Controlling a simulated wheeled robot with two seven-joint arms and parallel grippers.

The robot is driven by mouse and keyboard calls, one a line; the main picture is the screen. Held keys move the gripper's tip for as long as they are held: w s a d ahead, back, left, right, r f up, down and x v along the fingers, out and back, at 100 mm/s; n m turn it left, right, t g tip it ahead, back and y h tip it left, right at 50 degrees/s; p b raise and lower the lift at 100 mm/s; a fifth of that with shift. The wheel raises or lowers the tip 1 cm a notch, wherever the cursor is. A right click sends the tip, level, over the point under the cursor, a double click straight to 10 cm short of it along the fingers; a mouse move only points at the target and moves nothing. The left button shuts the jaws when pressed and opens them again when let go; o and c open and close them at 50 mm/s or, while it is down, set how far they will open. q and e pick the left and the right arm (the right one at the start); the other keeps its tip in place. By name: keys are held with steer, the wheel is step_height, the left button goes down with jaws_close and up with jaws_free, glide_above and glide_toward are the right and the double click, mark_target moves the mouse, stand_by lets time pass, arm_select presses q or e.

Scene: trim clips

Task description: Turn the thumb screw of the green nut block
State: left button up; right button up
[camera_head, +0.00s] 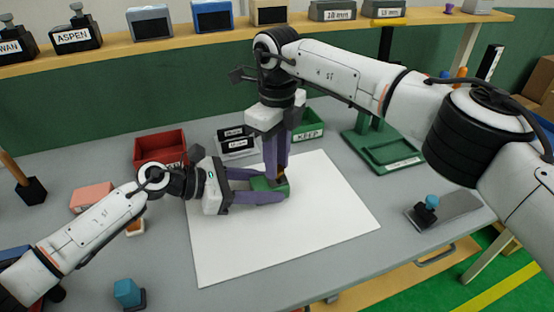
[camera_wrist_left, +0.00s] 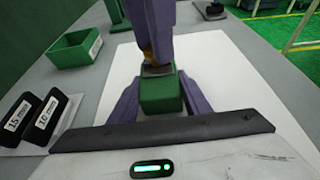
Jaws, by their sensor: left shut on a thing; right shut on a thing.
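The green nut block (camera_head: 268,187) sits over the white sheet between the purple fingers of my left gripper (camera_head: 268,190), which is shut on it from the left. The block also shows in the left wrist view (camera_wrist_left: 162,96). My right gripper (camera_head: 280,172) points straight down from above, its fingers shut on the thumb screw (camera_head: 281,178) on top of the block. In the left wrist view the right fingertips (camera_wrist_left: 150,50) meet the dark and brass-coloured top of the screw (camera_wrist_left: 156,68). Most of the screw is hidden by the fingers.
The white sheet (camera_head: 330,225) is otherwise clear. A red bin (camera_head: 160,147), a green KEEP bin (camera_head: 309,124) and black size labels (camera_head: 236,142) stand behind. A green tray stand (camera_head: 385,155) is at the back right. A blue-topped piece (camera_head: 127,292) is front left.

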steer(key=m, duration=0.4)
steer(key=shift+m, duration=0.3)
steer(key=m, duration=0.3)
steer(key=shift+m, duration=0.4)
steer(key=m, duration=0.3)
steer(key=shift+m, duration=2.1)
steer(key=shift+d, duration=0.1)
steer(key=o, duration=1.1)
